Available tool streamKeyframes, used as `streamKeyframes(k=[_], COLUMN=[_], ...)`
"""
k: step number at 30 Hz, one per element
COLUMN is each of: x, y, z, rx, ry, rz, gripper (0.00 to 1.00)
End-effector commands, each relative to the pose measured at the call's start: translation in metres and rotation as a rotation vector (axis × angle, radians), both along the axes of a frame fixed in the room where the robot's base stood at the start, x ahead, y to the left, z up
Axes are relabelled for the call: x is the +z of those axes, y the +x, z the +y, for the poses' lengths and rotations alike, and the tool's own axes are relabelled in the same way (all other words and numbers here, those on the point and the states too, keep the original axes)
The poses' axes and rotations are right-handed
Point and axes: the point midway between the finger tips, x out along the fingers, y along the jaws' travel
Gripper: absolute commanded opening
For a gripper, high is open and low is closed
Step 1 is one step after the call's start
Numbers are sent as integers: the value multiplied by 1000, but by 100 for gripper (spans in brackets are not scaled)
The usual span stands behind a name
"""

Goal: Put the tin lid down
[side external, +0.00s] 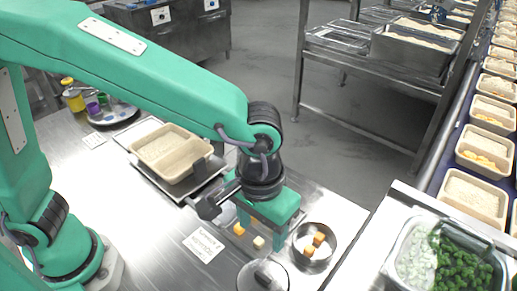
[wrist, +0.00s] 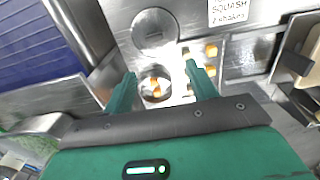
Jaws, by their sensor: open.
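The tin lid (side external: 268,277) is a round metal disc with a dark knob, lying flat on the steel table at the front edge of the side view. It also shows in the wrist view (wrist: 154,32), beyond my fingertips. The round open tin (side external: 297,246) stands right of my gripper with orange cubes inside. The tin shows between my fingers in the wrist view (wrist: 143,91). My gripper (side external: 263,230) is open, pointing down with nothing held, apart from the lid. Its two green fingers show in the wrist view (wrist: 160,75).
Loose orange and pale cubes (side external: 238,229) show beside my gripper. A squash label card (side external: 204,245) lies left of it. A two-compartment tray (side external: 170,152) sits on a scale behind. A container of greens (side external: 465,262) stands at right. Table left of the card is clear.

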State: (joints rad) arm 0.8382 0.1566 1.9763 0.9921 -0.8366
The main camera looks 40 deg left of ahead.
Motion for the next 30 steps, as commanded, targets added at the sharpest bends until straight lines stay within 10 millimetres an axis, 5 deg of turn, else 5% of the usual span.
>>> streamKeyframes(k=[5, 15, 30], x=[20, 61, 86], y=[13, 24, -15], z=[34, 135, 259], rx=[9, 12, 13], ry=[-34, -89, -41], rz=[-38, -174, -409], gripper=[57, 57, 57])
